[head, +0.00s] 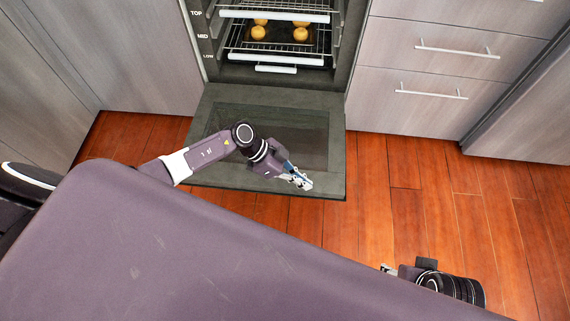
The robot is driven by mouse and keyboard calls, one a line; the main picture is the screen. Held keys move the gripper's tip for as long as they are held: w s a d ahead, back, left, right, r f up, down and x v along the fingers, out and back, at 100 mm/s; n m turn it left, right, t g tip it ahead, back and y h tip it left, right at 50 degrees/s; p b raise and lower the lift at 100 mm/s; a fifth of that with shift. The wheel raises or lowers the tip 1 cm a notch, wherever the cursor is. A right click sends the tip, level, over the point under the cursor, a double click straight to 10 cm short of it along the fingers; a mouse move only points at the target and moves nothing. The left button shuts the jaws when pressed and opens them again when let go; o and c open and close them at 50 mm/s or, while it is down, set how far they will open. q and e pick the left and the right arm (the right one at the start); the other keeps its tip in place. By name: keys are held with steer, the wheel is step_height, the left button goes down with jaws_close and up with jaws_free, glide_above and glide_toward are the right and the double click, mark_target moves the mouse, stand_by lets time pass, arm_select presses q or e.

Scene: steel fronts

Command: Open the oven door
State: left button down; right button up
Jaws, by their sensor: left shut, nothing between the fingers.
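The oven door (212,100) is swung down and lies open in front of the oven, its dark window facing up. The oven (349,45) shows its inside, with racks and several round golden items (300,34) on a dark tray. My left gripper (304,183) is shut and empty over the door, close to its outer edge. From this view I cannot tell whether it touches the door. My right gripper (388,269) is low in the picture, partly hidden behind my own body, so its fingers do not show clearly.
Grey drawers with bar handles (457,50) stand right of the oven. Grey cabinet fronts (130,55) stand on the left. The wooden floor (400,205) is clear to the right of the door.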

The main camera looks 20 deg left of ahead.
arm_select(q)
steer(key=shift+s+a+r+p, duration=0.1)
steer(key=shift+a+r+p, duration=0.15)
steer(key=shift+r, duration=0.2)
steer(key=shift+a+r+p, duration=0.1)
steer(key=shift+r+p, duration=0.25)
steer(key=shift+r, duration=0.1)
steer(key=p+v, duration=0.2)
steer(key=v, duration=0.7)
steer(key=shift+s, duration=0.35)
arm_select(e)
step_height(320, 180, down, 14)
steer(key=s, duration=0.1)
steer(key=shift+s+d+r+g, duration=0.15)
steer(key=shift+s+d+g, duration=0.15)
steer(key=shift+g, duration=0.1)
arm_select(q)
steer(key=shift+d, duration=0.15)
